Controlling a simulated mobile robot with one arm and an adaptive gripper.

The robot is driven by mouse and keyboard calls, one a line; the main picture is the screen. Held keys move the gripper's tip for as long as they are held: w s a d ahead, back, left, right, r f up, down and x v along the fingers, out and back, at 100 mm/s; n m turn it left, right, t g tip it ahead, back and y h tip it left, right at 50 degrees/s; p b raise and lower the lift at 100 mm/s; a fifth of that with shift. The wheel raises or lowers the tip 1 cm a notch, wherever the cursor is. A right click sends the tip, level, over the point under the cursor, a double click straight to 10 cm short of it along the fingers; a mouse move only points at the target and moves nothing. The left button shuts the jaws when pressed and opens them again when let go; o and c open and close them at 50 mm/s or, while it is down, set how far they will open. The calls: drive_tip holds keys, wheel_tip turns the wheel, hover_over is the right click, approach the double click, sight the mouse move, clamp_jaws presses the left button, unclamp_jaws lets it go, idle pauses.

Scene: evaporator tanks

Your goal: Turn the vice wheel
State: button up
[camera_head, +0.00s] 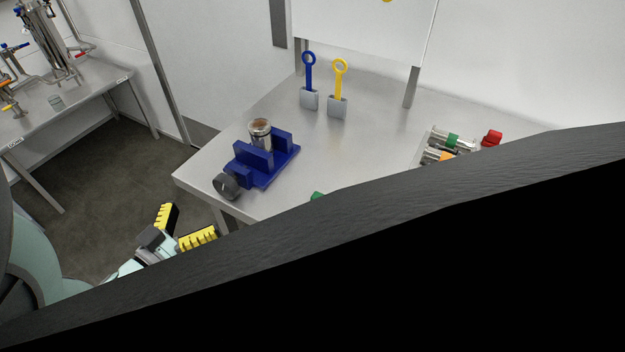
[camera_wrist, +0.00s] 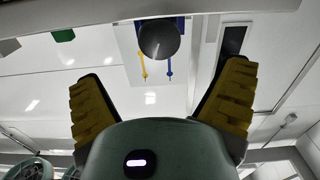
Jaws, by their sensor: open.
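The blue vice (camera_head: 262,165) stands near the left corner of the steel table, with a metal cylinder with a brown top (camera_head: 260,135) upright between its jaws. The dark round vice wheel (camera_head: 227,186) is at the vice's front end, by the table edge. In the wrist view the wheel (camera_wrist: 159,40) shows as a dark disc at top centre, ahead of and between my fingers. My gripper (camera_head: 186,226) has yellow ribbed fingers, spread open and empty, in front of and below the wheel, apart from it. It also shows open in the wrist view (camera_wrist: 163,95).
The steel table (camera_head: 370,115) holds a blue tool (camera_head: 309,75) and a yellow tool (camera_head: 340,80) in grey holders. A rack with green and orange parts (camera_head: 440,148) and a red piece (camera_head: 491,138) lie at right. A dark surface blocks the lower right.

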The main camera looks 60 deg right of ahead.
sight(223, 190)
drive_tip(key=d, duration=0.9)
drive_tip(key=shift+w+d+p, duration=0.25)
drive_tip(key=shift+d+p, duration=0.15)
drive_tip(key=shift+c, duration=0.4)
drive_tip(key=shift+a, duration=0.1)
drive_tip(key=c, duration=1.1)
drive_tip(key=shift+f+m+b, duration=0.1)
drive_tip(key=shift+m+b, duration=0.75)
drive_tip(key=shift+m, duration=0.25)
drive_tip(key=shift+m+b, duration=0.35)
drive_tip(key=shift+m, duration=0.05)
drive_tip(key=shift+c, duration=0.2)
drive_tip(key=shift+w, duration=0.1)
drive_tip(key=o, duration=1.2)
